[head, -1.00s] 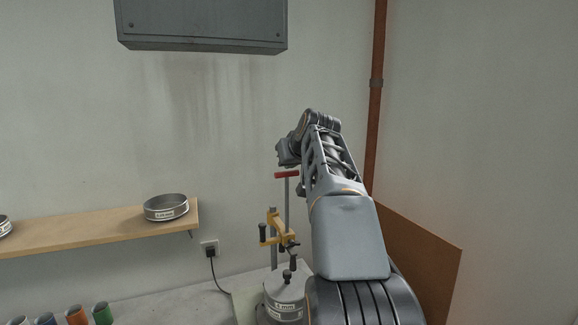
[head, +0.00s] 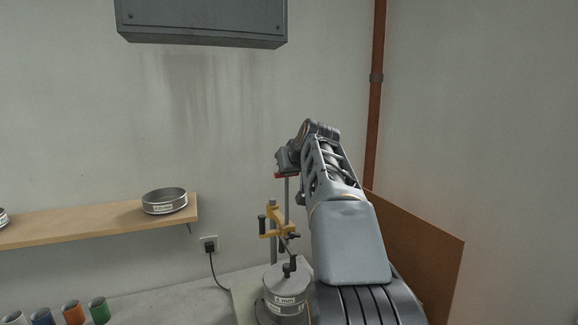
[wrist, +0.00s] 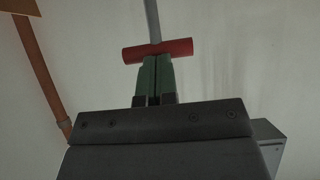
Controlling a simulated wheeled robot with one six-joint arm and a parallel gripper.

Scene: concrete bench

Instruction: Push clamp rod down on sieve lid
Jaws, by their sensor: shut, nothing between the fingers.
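The clamp rod (head: 287,190) is a thin upright grey rod through a yellow bracket (head: 282,218), with a red crossbar handle (wrist: 176,48) on top. In the head view my gripper (head: 284,170) is at the handle and partly hides it. In the wrist view my gripper (wrist: 156,60) is shut and empty, its green fingertips against or very close to the red bar; contact is not certain. The sieve lid (head: 276,280) tops the round metal sieve (head: 285,305) below the bracket. The rod's lower end overlaps the dark lid knob (head: 289,266) in view; I cannot tell whether they touch.
A wooden shelf (head: 100,222) with a round sieve (head: 164,202) is on the left wall. Several coloured cups, including a green one (head: 99,310), stand on the bench at lower left. A grey cabinet (head: 200,20) hangs above. A brown pipe (head: 377,90) runs down the wall at right.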

